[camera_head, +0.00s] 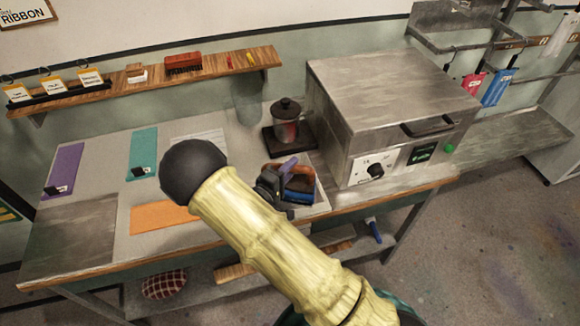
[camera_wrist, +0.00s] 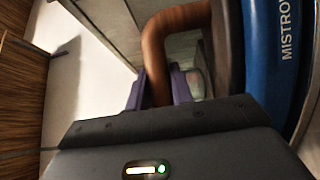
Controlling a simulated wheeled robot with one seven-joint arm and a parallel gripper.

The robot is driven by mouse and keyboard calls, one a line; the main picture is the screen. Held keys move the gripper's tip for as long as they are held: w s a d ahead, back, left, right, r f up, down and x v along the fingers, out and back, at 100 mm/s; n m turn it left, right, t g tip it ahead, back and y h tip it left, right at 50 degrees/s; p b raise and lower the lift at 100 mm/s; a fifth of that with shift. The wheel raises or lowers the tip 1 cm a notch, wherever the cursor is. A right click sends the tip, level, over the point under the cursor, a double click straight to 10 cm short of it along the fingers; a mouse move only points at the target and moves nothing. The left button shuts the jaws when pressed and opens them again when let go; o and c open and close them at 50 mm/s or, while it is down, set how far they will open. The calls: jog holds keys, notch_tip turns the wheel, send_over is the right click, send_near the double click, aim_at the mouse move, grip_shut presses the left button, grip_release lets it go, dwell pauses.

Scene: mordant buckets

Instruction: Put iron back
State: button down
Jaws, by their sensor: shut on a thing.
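The iron (camera_head: 300,196) has a blue body and a brown handle. It is at the front of the bench, just left of the metal oven, over a pale flat piece (camera_head: 322,200). I cannot tell whether it rests there or is held just above. My gripper (camera_head: 283,174) is shut on the iron's brown handle, with its purple fingers at the handle. In the wrist view the handle (camera_wrist: 174,24) arches past my gripper (camera_wrist: 160,92), and the blue body (camera_wrist: 270,50) shows at right with part of a name. The iron's underside is hidden.
The oven (camera_head: 395,90) stands close on the right. A lidded pot (camera_head: 286,122) on a dark base is behind. Purple (camera_head: 64,168), teal (camera_head: 144,152) and orange (camera_head: 160,217) mats lie to the left, beside a bare metal plate (camera_head: 75,240). A wall shelf (camera_head: 215,70) runs behind.

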jog(key=c, duration=1.2)
grip_release()
jog(key=shift+c, duration=0.2)
jog(key=shift+r, duration=0.2)
jog(key=shift+s+a+f, duration=0.15)
jog(key=shift+s, duration=0.05)
jog(key=b+v, duration=0.3)
jog(key=v, duration=0.8)
jog(key=shift+s+a, duration=0.15)
jog(key=shift+s, duration=0.05)
